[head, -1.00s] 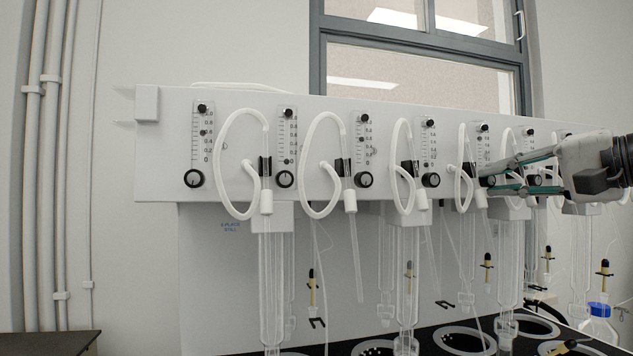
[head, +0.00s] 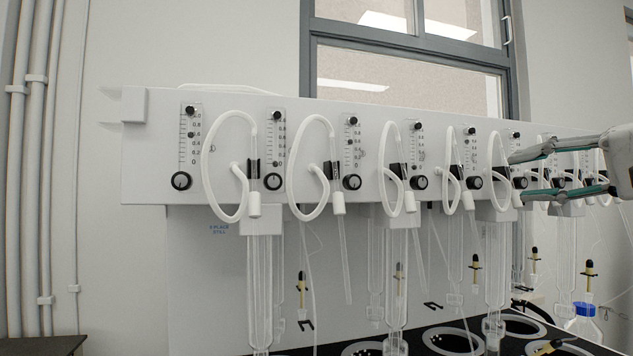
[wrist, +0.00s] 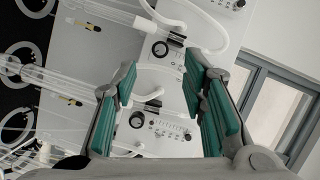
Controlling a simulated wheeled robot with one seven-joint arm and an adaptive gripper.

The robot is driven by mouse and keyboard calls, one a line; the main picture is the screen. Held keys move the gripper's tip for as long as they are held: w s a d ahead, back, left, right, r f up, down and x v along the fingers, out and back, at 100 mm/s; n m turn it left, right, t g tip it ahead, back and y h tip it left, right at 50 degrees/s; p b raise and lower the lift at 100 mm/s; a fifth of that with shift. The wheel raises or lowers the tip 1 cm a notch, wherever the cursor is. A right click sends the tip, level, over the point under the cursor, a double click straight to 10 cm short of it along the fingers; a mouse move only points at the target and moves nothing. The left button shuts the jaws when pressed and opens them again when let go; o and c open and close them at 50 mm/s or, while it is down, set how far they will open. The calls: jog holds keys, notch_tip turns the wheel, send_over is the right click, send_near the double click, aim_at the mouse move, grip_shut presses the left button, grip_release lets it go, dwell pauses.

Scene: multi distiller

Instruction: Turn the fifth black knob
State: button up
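A row of black knobs lies along the lower edge of the white panel (head: 230,150). The fifth black knob (head: 474,182), counting from the left, is in plain view in the head view, with a white hose loop beside it. My gripper (head: 516,176) is open and empty, to the right of that knob and apart from it. The sixth knob (head: 520,182) shows between the fingertips in the picture; I cannot tell its depth from them. In the wrist view my gripper (wrist: 160,62) has its green-padded fingers spread, with one knob (wrist: 160,48) near the tips and another (wrist: 137,120) further down.
White hose loops (head: 312,118) and flow scales stand beside the knobs. Glass tubes (head: 262,280) hang below the panel over a black bench with round openings (head: 452,340). A window (head: 405,85) is behind. The space in front of the panel's left part is clear.

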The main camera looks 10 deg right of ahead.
jog(key=shift+v, duration=2.75)
jog(key=s+a+f+n+g+p, duration=0.1)
jog(key=a+f+n+g+p, duration=0.2)
jog(key=a+f, duration=0.55)
jog(key=s+a+f+g+p, duration=0.1)
jog(key=a+f+g+p, duration=0.1)
jog(key=a+f+g, duration=0.65)
jog(key=s+a+f+n+h+p, duration=0.4)
jog(key=s+a+f+n+h, duration=0.2)
jog(key=s, duration=0.3)
jog(key=shift+s+a+f+n+h, duration=0.3)
jog(key=shift+a+f+n, duration=0.1)
jog(key=shift+a+f, duration=0.35)
jog(key=shift+d+r+t, duration=0.1)
jog(key=shift+t, duration=0.15)
